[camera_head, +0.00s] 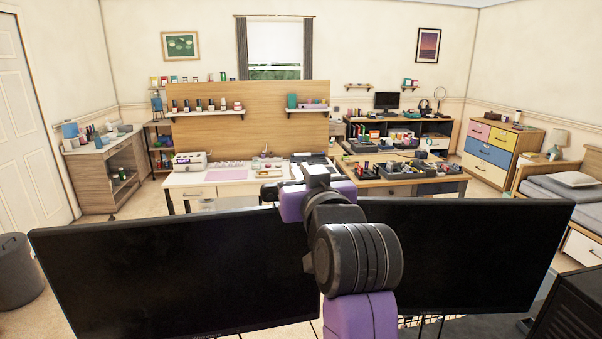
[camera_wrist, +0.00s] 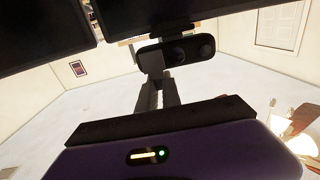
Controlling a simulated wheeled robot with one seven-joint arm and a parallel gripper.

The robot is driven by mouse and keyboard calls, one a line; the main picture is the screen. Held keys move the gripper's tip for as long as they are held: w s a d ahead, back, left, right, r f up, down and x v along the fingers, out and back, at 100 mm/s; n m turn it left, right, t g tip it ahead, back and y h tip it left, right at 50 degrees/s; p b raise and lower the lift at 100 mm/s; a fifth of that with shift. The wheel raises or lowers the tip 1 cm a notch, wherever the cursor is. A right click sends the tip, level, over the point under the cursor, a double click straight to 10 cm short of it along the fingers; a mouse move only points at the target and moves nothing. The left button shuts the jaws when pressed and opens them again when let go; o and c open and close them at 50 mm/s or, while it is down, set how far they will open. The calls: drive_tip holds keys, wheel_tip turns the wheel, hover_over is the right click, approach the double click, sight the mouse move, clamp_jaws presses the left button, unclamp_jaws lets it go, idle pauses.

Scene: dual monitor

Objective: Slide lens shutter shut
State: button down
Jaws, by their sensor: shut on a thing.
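A dark webcam (camera_wrist: 196,49) shows as a rounded bar at the upper middle of the wrist view, beside the monitors' edges. Its round lens (camera_wrist: 176,53) sits left of centre on the bar, and another round part is at its right end. My gripper (camera_wrist: 156,72) reaches up to the webcam's lower edge in the picture, close by the lens. The fingers are shut on a small part there, which I take to be the lens shutter. It is too dark and small to make out. In the head view, my arm hides the gripper and webcam.
Two black monitors, left (camera_head: 170,275) and right (camera_head: 480,250), stand close in front with my arm over the gap between them. A black case (camera_head: 570,305) is at the lower right. A workbench (camera_head: 235,185) and another table (camera_head: 400,187) stand farther back.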

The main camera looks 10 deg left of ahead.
idle(0.9)
drive_tip(key=shift+s+a, duration=0.3)
drive_tip(key=shift+a, duration=0.45)
drive_tip(key=shift+s+a, duration=0.3)
drive_tip(key=shift+a, duration=0.45)
drive_tip(key=c, duration=1.5)
unclamp_jaws()
drive_tip(key=shift+d, duration=0.1)
